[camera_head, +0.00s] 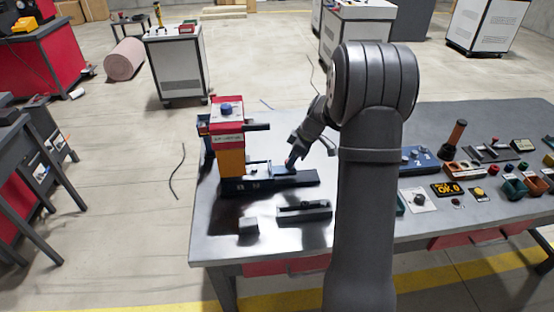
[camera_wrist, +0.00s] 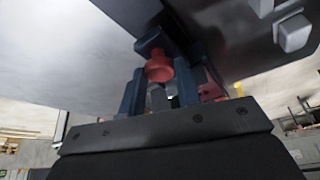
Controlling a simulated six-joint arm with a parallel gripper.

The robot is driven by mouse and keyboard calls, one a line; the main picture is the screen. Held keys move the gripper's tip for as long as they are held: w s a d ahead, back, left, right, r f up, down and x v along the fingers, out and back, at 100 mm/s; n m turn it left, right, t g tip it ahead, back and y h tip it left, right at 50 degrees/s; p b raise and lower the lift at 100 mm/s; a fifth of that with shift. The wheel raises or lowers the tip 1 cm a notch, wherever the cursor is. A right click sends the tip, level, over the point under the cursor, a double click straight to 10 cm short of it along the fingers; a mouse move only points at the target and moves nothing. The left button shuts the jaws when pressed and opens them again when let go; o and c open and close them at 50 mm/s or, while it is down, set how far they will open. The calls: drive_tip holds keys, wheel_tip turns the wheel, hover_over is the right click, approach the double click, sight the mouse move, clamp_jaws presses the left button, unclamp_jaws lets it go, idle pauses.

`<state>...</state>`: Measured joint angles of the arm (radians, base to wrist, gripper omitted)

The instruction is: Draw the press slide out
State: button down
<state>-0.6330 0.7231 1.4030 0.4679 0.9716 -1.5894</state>
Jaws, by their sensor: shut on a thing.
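The press (camera_head: 229,140), with a red top, an orange body and a blue knob, stands at the left of the grey table on a dark base (camera_head: 240,187). My gripper (camera_head: 291,163) is at the slide's right end, coming down from the upper right. In the wrist view my gripper (camera_wrist: 158,88) is shut on a red knob (camera_wrist: 159,66), which sits between the two blue-grey fingers. The knob is hidden by the gripper in the head view.
A dark block (camera_head: 304,211) and a small grey block (camera_head: 249,226) lie in front of the press.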

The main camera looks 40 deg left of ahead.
drive_tip(key=w+d, duration=1.1)
drive_tip(key=shift+w+d, duration=0.25)
drive_tip(key=shift+d, duration=0.05)
drive_tip(key=shift+w, duration=0.1)
drive_tip(key=c, duration=1.1)
unclamp_jaws()
drive_tip(key=shift+d, duration=0.1)
drive_tip(key=v, duration=1.7)
drive_tip(key=shift+r, duration=0.25)
